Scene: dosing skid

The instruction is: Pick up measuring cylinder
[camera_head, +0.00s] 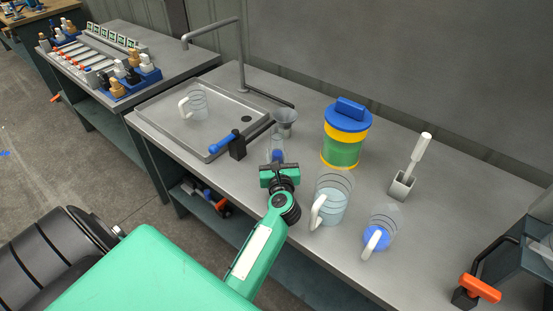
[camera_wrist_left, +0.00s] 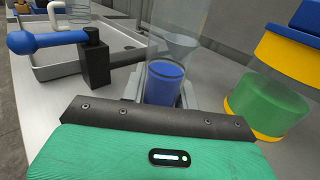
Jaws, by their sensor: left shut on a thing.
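The measuring cylinder (camera_head: 277,148) is a slim clear vessel with blue in its lower part. It stands upright at the bench's front, right of the sink; I cannot tell whether its base touches the bench. My left gripper (camera_head: 278,167) is shut on it from the front and hides part of its lower end. In the left wrist view, the cylinder (camera_wrist_left: 165,82) is between the grey fingers of my left gripper (camera_wrist_left: 162,97), and its top runs out of the frame. My right gripper is not in view.
A blue-handled valve (camera_head: 237,147) and sink tray (camera_head: 160,112) are left. A funnel (camera_head: 285,120) stands behind.

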